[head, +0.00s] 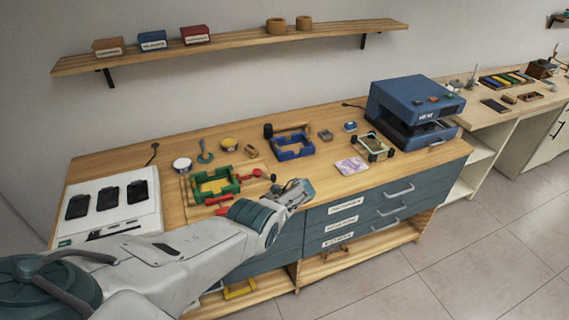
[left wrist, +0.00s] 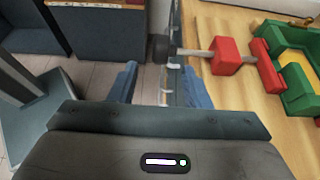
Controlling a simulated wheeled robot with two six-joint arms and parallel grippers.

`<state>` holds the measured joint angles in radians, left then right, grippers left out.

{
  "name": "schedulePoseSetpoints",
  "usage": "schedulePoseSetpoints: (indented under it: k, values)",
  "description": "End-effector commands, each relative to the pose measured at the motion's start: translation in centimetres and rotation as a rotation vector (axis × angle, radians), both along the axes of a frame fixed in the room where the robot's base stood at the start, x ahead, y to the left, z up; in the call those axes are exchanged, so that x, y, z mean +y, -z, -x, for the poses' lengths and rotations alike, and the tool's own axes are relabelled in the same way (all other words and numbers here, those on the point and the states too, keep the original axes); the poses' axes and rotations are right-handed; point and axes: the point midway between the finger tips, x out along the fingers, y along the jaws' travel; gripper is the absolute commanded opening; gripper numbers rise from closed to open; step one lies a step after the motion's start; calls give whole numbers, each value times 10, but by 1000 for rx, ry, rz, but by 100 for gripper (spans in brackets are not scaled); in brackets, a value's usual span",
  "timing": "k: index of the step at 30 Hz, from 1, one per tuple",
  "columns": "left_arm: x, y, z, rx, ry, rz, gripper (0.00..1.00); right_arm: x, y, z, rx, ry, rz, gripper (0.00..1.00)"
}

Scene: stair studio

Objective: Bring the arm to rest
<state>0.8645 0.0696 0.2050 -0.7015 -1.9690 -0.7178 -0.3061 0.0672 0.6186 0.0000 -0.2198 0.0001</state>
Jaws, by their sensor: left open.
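My left arm comes in from the left in the head view, and its gripper (head: 301,192) is over the front edge of the wooden workbench (head: 226,266). In the left wrist view the two blue fingers of the gripper (left wrist: 160,88) are apart, with nothing between them. Beyond them show the bench's front edge, drawer fronts and the floor. A green and yellow fixture with a red clamp (head: 216,186) lies on the bench just left of the gripper. It also shows at the right of the left wrist view (left wrist: 300,75). My right gripper is in neither view.
A white device with black pads (head: 107,205) stands at the bench's left end. A blue fixture (head: 290,148), a pink card (head: 352,166) and a blue press (head: 415,105) are farther right. A shelf (head: 240,43) with boxes hangs above. The floor in front is clear.

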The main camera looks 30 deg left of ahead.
Motion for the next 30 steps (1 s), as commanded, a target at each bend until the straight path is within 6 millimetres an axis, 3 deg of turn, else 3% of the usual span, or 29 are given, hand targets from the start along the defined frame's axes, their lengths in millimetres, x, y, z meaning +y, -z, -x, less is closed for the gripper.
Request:
schedulePoseSetpoints:
  k: [6,8,10,14,20,26,30]
  values:
    - [0,7,2,-5,3,4,44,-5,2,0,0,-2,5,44]
    - [0,22,8,-16,8,11,44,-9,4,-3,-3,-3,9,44]
    - [0,52,19,-43,19,28,44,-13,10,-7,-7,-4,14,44]
    - [-2,135,53,-135,38,79,44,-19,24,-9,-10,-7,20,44]
    - [-15,272,124,-329,28,176,44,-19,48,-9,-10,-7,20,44]
    - [-38,395,215,-552,-51,272,44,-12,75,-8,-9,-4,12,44]
    - [-58,470,291,-729,-154,328,44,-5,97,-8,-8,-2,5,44]
